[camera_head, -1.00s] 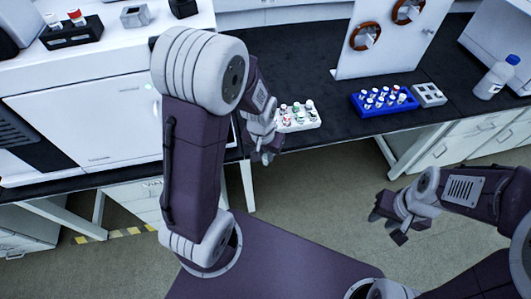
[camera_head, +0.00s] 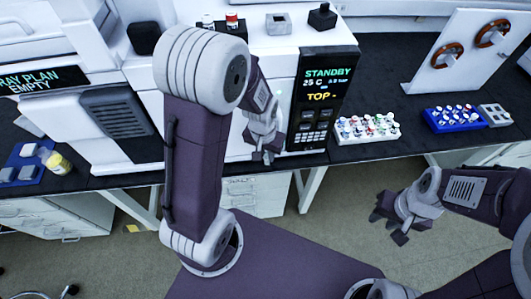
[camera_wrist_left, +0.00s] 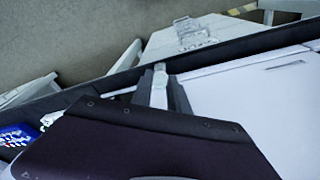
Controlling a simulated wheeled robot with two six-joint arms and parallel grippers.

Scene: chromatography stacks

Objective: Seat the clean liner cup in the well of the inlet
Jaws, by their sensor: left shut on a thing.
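My left gripper (camera_head: 262,157) is in front of the white instrument (camera_head: 185,125), left of its display panel. In the left wrist view the left gripper (camera_wrist_left: 160,88) is shut on a small pale piece (camera_wrist_left: 160,70), which looks like the liner cup; the fingers partly hide it. On top of the instrument is a grey square block (camera_head: 278,25) with a hollow in its top, possibly the inlet; I cannot tell for sure. My left gripper is below and in front of this block. My right gripper (camera_head: 390,228) is open and empty over the floor at the right.
The panel (camera_head: 325,85) reads STANDBY and TOP. A black knobbed block (camera_head: 322,17) and a dark holder (camera_head: 230,30) with red and white items are on the instrument. A white vial rack (camera_head: 367,138) and a blue one (camera_head: 430,122) stand on the black bench right of it.

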